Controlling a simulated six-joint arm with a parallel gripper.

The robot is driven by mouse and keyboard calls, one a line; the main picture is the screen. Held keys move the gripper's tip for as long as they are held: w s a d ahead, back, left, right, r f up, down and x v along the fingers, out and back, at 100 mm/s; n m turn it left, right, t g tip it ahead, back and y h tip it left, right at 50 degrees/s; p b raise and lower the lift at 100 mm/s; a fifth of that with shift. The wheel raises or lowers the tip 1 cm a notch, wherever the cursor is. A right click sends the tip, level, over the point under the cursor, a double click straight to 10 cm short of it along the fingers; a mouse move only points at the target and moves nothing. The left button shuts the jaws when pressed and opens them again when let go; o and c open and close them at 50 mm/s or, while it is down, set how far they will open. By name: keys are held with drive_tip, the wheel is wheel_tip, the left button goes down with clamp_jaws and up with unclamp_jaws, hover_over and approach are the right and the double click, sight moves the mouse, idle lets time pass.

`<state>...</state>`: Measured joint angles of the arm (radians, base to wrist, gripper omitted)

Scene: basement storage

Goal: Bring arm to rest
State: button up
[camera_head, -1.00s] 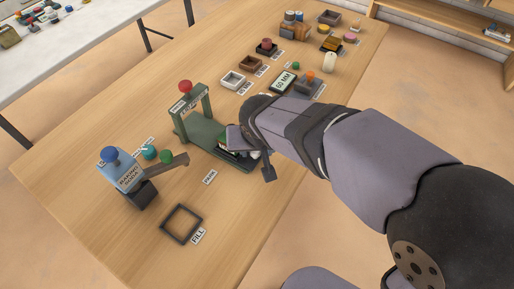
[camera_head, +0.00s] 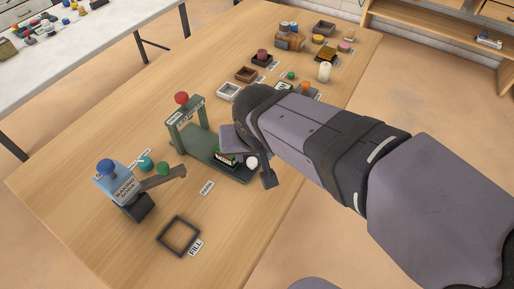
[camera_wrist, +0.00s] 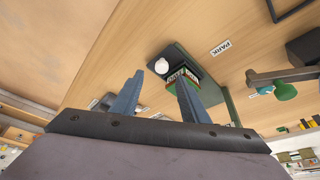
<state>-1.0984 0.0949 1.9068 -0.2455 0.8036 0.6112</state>
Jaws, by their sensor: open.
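My gripper (camera_head: 248,160) is open and empty. In the head view it hangs over the front right end of the green press (camera_head: 203,150), which has a red knob on top. A small green box with white lettering (camera_head: 226,158) and a white round piece (camera_head: 252,162) are on the press base, beside the fingers. The wrist view shows both fingers spread (camera_wrist: 160,80), with the box (camera_wrist: 183,77) and the white piece (camera_wrist: 161,65) beyond them. I cannot tell the exact height of the fingers. A PARK label (camera_head: 207,188) lies on the table left of the gripper.
A blue baking soda dispenser (camera_head: 122,187) with a side arm and an empty square frame (camera_head: 178,236) by the FILL label stand at the left front. Trays, blocks and a white candle (camera_head: 324,72) crowd the back. The front table strip is mostly bare.

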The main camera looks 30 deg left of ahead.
drive_tip(key=w+d+f+m+g+h, duration=0.1)
drive_tip(key=w+d+f+m, duration=0.15)
drive_tip(key=d, duration=0.65)
drive_tip(key=w+d+f+m+h, duration=0.1)
drive_tip(key=w+d+f, duration=0.25)
drive_tip(key=d, duration=0.55)
drive_tip(key=s+d+f+m+g, duration=0.1)
drive_tip(key=s+d+f+m, duration=0.2)
drive_tip(key=d, duration=0.7)
drive_tip(key=s+d+f+m+g, duration=0.1)
drive_tip(key=s+d+f+g, duration=0.15)
drive_tip(key=s+d, duration=0.45)
wheel_tip(320, 180, up, 14)
drive_tip(key=w+d+p, duration=0.2)
drive_tip(key=p, duration=1.2)
drive_tip(key=shift+f+t+h, duration=0.15)
drive_tip(key=shift+t+h, duration=0.15)
drive_tip(key=shift+t, duration=0.15)
drive_tip(key=shift+w+f, duration=0.1)
wheel_tip(320, 180, down, 16)
drive_tip(key=b, duration=1.5)
drive_tip(key=shift+b, duration=0.3)
